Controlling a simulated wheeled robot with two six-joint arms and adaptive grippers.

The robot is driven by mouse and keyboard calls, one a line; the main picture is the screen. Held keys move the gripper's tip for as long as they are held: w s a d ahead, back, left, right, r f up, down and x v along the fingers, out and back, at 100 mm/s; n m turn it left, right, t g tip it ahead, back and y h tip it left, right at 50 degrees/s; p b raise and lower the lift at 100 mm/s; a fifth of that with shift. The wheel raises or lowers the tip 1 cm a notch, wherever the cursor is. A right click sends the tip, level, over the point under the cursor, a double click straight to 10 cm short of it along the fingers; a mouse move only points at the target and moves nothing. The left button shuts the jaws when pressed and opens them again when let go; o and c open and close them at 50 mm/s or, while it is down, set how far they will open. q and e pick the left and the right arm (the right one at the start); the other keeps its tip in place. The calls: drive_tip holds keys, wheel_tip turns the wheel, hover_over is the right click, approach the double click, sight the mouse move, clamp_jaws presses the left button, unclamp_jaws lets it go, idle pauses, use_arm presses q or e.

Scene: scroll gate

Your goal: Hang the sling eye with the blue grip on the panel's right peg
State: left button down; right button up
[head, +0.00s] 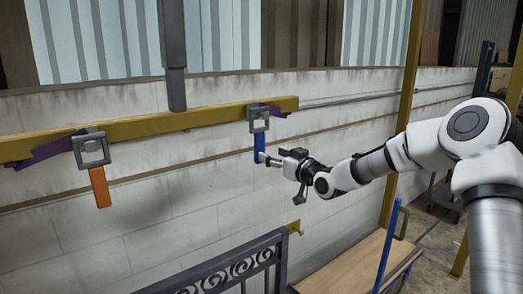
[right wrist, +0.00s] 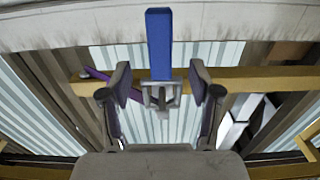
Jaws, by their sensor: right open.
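The sling eye with the blue grip hangs from the yellow beam at its right end in the head view; its blue grip (head: 260,148) points down below a grey square eye (head: 258,118). My right gripper (head: 268,158) is beside the blue grip. In the right wrist view the open fingers (right wrist: 160,72) stand on either side of the blue grip (right wrist: 158,44), with gaps showing. The dark scroll panel (head: 225,272) is at the bottom of the head view. A yellow peg-like bracket (head: 296,228) is by its upper right corner. My left gripper is out of view.
A second sling eye with an orange grip (head: 100,187) hangs further left on the yellow beam (head: 170,122). A dark vertical post (head: 173,60) meets the beam. A pale block wall (head: 150,220) stands behind. A wooden-topped cart (head: 345,268) with a blue rail is at lower right.

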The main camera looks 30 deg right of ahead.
sight(262, 145)
drive_tip(key=shift+w+a+p, duration=0.15)
drive_tip(key=shift+w, duration=1.6)
drive_tip(key=shift+w+a+p, duration=0.15)
drive_tip(key=shift+w, duration=1.55)
drive_tip(key=shift+c, duration=0.3)
clamp_jaws()
drive_tip(key=shift+r, duration=0.2)
drive_tip(key=shift+r+p, duration=0.5)
drive_tip(key=shift+r, duration=0.1)
drive_tip(key=shift+s+d, duration=0.1)
drive_tip(key=shift+s, duration=0.45)
drive_tip(key=s+b, duration=0.2)
drive_tip(key=s, duration=0.4)
drive_tip(key=shift+d, duration=0.2)
